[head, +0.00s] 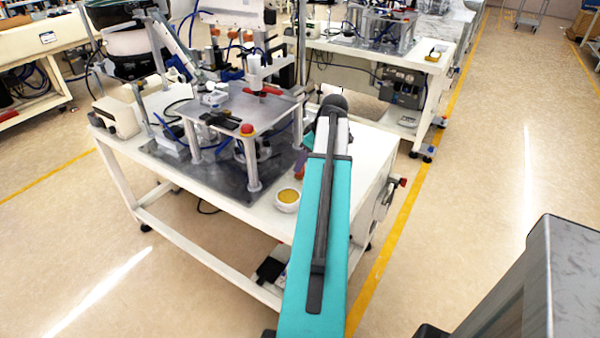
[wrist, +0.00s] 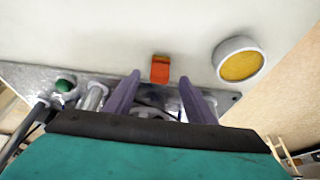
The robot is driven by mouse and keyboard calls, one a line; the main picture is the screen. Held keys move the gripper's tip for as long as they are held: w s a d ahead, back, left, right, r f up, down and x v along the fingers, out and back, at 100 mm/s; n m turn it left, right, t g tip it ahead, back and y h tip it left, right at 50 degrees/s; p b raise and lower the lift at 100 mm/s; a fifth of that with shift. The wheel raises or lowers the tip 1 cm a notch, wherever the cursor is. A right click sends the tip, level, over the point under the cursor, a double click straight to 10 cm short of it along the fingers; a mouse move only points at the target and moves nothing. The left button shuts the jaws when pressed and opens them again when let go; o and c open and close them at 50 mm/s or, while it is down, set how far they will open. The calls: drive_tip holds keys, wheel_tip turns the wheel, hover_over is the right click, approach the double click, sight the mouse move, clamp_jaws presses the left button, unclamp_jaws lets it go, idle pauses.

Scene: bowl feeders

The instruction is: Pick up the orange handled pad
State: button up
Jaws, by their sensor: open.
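The orange handled pad shows in the wrist view as a small orange-red block (wrist: 160,68) on the white tabletop, close to the edge of the grey metal plate. Its handle cannot be made out clearly. My gripper (wrist: 159,79) is open, with one purple finger to the left and one to the right of the pad in the picture. The pad appears just beyond the fingertips, between their lines, and nothing is held. In the head view my teal arm hides most of the gripper and the spot where the pad lies.
A white round cup with yellow contents (head: 287,199) stands on the white table (head: 372,150); the cup also shows right of the pad in the wrist view (wrist: 240,60). A metal fixture with a raised plate (head: 215,108) and red button (head: 248,129) stands left of my arm.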

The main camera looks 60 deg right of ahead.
drive_tip(key=shift+f, duration=0.15)
drive_tip(key=shift+p+x, duration=0.65)
drive_tip(key=shift+x, duration=1.85)
drive_tip(key=shift+w, duration=0.1)
drive_tip(key=c, duration=1.2)
drive_tip(key=shift+r, duration=0.3)
drive_tip(key=shift+r+b, duration=0.5)
drive_tip(key=shift+r, duration=0.95)
drive_tip(key=s+a, duration=0.2)
drive_tip(key=s, duration=0.2)
drive_tip(key=s+a+r+b, duration=0.1)
drive_tip(key=s+a, duration=0.1)
drive_tip(key=s, duration=0.3)
drive_tip(key=s+a+b, duration=0.1)
drive_tip(key=s+a, duration=0.1)
drive_tip(key=s, duration=0.2)
drive_tip(key=shift+s+a+r, duration=0.3)
drive_tip(key=shift+s+a, duration=0.05)
drive_tip(key=shift+s, duration=0.05)
drive_tip(key=shift+s+a, duration=0.15)
drive_tip(key=shift+s, duration=0.15)
